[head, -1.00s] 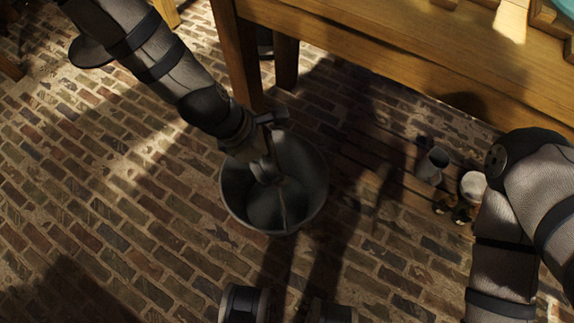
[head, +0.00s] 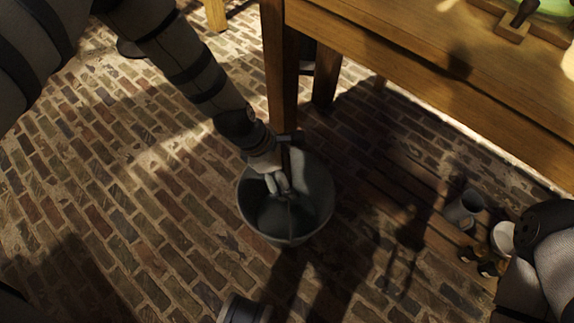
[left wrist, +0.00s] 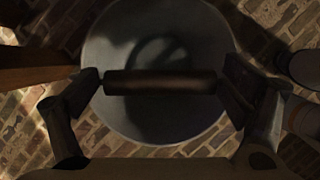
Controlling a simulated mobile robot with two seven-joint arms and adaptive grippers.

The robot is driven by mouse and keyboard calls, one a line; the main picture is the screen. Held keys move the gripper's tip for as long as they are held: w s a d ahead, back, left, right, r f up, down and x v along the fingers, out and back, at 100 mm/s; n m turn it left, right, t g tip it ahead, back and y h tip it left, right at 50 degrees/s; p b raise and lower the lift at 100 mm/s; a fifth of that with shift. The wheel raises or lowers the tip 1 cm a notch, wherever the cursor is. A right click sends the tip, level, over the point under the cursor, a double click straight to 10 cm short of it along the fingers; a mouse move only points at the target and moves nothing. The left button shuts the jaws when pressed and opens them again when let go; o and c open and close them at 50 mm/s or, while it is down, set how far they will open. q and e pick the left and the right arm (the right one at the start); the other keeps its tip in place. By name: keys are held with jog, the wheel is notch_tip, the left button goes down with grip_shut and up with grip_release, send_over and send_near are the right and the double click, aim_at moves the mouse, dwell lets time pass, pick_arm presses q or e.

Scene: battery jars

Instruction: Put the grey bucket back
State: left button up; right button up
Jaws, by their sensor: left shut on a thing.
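The grey bucket (head: 250,210) is in the middle of the head view, upright and open at the top, over the brick floor. My left gripper (head: 278,183) reaches down over it from the upper left and is shut on its handle. In the left wrist view the dark handle grip (left wrist: 160,83) lies between my two fingers, with the bucket (left wrist: 165,125) below it. I cannot tell whether the bucket's base touches the floor.
A wooden table (head: 400,50) stands behind, its leg (head: 280,80) close behind the bucket. A grey pot (head: 463,210) and a white pot (head: 503,238) stand at the right, beside small brownish objects (head: 478,260). The brick floor (head: 120,220) to the left is clear.

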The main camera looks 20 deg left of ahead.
pick_arm(q)
jog(key=shift+w+d, duration=0.1)
jog(key=o, duration=1.7)
jog(key=shift+c, duration=0.2)
jog(key=p+v, duration=0.4)
jog(key=v, duration=0.7)
jog(key=s+a+f+m+g+y, duration=0.15)
jog(key=s+f+m, duration=0.25)
jog(key=s, duration=0.6)
jog(key=s+a+f+m+g+y, duration=0.1)
jog(key=s+f+m+g, duration=0.25)
jog(key=s, duration=0.75)
jog(key=s+a+r+m+g+y, duration=0.1)
jog(key=s+r+m+g, duration=0.1)
jog(key=s+m, duration=0.5)
jog(key=s+a+r+m+g, duration=0.1)
jog(key=s+m, duration=0.7)
jog(key=s, duration=1.1)
jog(key=shift+s+a+r+g+y, duration=0.2)
jog(key=shift+a+r+g+y, duration=0.3)
jog(key=shift+a, duration=0.3)
